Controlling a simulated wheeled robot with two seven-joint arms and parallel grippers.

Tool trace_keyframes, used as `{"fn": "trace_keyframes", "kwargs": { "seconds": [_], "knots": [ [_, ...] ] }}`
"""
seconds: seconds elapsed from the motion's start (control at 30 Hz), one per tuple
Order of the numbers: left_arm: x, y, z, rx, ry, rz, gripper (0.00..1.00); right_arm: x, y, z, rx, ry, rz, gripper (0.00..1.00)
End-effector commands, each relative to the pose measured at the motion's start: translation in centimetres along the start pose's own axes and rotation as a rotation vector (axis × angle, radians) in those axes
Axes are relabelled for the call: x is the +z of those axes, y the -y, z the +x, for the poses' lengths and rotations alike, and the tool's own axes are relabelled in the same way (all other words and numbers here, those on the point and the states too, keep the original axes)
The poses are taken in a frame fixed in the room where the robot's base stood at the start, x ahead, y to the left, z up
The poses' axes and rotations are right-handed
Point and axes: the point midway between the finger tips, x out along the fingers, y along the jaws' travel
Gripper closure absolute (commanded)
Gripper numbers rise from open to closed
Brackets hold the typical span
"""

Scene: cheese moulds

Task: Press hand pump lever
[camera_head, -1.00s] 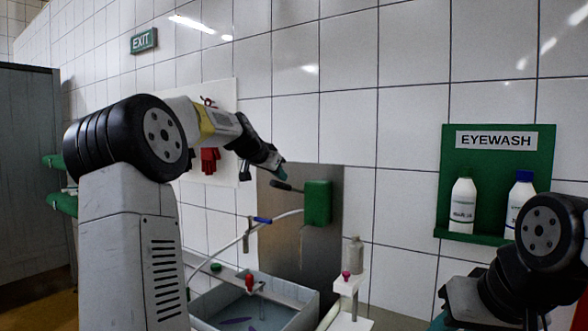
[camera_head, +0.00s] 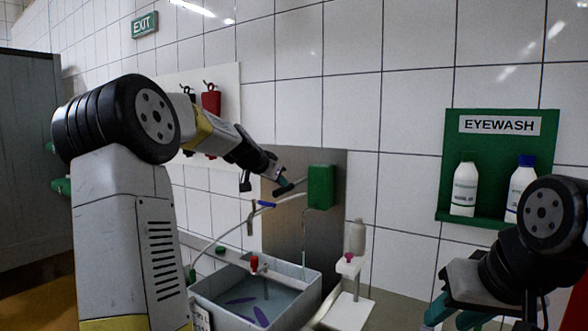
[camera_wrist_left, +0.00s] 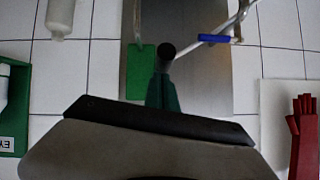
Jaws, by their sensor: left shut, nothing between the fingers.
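The hand pump is a green box (camera_head: 320,187) on a metal wall plate. Its lever (camera_head: 285,189), with a dark grip, sticks out to the left and slopes down from the box. My left gripper (camera_head: 280,181) is shut and empty, its fingertips at the top of the lever's grip. In the left wrist view the teal fingers (camera_wrist_left: 163,92) are together just by the round dark lever end (camera_wrist_left: 166,50), with the green box (camera_wrist_left: 140,75) beside it; contact is hard to tell. My right gripper (camera_head: 448,318) looks open and empty at the lower right.
A basin (camera_head: 312,300) of water with purple pieces stands below the pump. A hose with a blue handle (camera_head: 267,204) hangs left of the lever. A grey bottle (camera_head: 357,237) stands on a white stand at right. An eyewash board (camera_head: 500,150) hangs further right.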

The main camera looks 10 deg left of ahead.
Motion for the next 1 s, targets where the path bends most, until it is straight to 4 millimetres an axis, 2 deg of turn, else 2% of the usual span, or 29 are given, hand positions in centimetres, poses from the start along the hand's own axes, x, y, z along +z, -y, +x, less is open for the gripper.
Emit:
{"fn": "trace_keyframes", "kwargs": {
  "seconds": [0.1,0.4,0.7,1.0],
  "knots": [
    [1.9,-0.3,1.1,0.002,0.005,-0.004,1.00,0.0,0.0,0.0,0.000,0.000,0.000,0.64],
    [4.9,-1.0,3.5,0.003,0.005,-0.003,1.00,0.0,0.0,0.0,0.000,0.000,0.000,0.64],
    [6.5,-1.4,5.0,0.006,0.010,-0.005,1.00,0.0,0.0,0.0,0.000,0.000,0.000,0.64],
    [6.9,-1.4,5.2,0.006,0.013,-0.006,1.00,0.0,0.0,0.0,0.000,0.000,0.000,0.64]
  ]
}}
